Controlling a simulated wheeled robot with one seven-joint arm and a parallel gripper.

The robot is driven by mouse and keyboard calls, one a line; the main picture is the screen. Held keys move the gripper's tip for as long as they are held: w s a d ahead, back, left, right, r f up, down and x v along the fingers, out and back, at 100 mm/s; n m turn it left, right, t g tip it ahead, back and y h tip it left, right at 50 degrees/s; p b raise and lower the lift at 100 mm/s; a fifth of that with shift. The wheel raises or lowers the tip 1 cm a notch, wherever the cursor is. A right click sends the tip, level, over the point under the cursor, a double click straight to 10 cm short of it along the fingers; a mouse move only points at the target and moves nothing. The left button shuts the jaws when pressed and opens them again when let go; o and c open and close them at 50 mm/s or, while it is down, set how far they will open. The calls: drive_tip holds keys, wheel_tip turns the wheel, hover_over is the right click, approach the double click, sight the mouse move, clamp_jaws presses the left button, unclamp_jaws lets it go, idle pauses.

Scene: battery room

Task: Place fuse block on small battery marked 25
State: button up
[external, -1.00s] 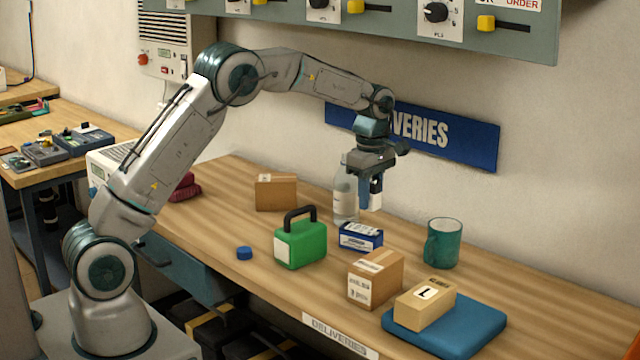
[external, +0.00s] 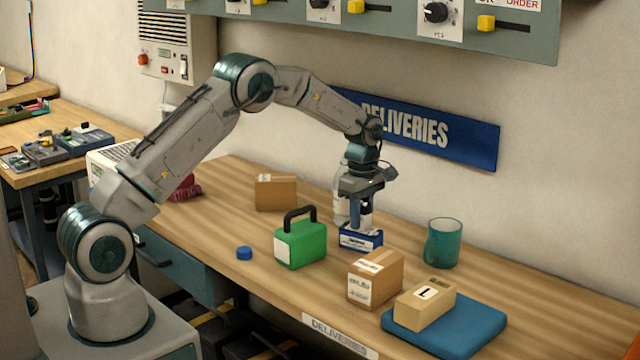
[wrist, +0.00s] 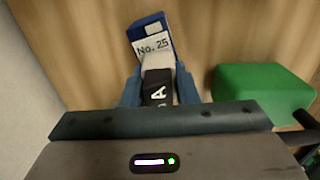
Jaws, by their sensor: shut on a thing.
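My gripper (external: 357,220) points down and is shut on the fuse block, a small black and pale grey piece with a white letter A. The fuse block (wrist: 158,84) shows between the blue fingers in the wrist view; in the external view the fingers mostly hide it. The small blue and white battery (external: 361,238) lies on the bench directly below the gripper. Its label reads No. 25 in the wrist view (wrist: 151,40), where the fuse block covers its near end. I cannot tell whether the block touches the battery's top.
A green case (external: 300,244) with a black handle stands left of the battery. A clear bottle (external: 341,205) is close behind the gripper. A blue cap (external: 244,253) lies at left.

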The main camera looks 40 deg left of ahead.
drive_tip(key=shift+f, duration=0.15)
drive_tip(key=o, duration=1)
drive_tip(key=shift+o, duration=0.2)
wheel_tip(320, 180, up, 12)
drive_tip(key=shift+r+b, duration=0.1)
drive_tip(key=shift+b, duration=0.85)
drive_tip(key=s+a+r+m+t, duration=0.1)
drive_tip(key=s+r+m, duration=0.25)
drive_tip(key=s, duration=0.65)
drive_tip(key=s+a+r+m, duration=0.15)
drive_tip(key=s+m, duration=0.35)
drive_tip(key=s, duration=0.5)
drive_tip(key=s+r+m+t, duration=0.1)
drive_tip(key=s+r+m, duration=0.3)
drive_tip(key=s, duration=0.5)
drive_tip(key=s+f+m+t, duration=0.1)
drive_tip(key=s+m, duration=0.4)
drive_tip(key=s, duration=0.6)
drive_tip(key=shift+s+a+f+t, duration=0.2)
drive_tip(key=shift+f+t, duration=0.1)
drive_tip(key=shift+f, duration=0.45)
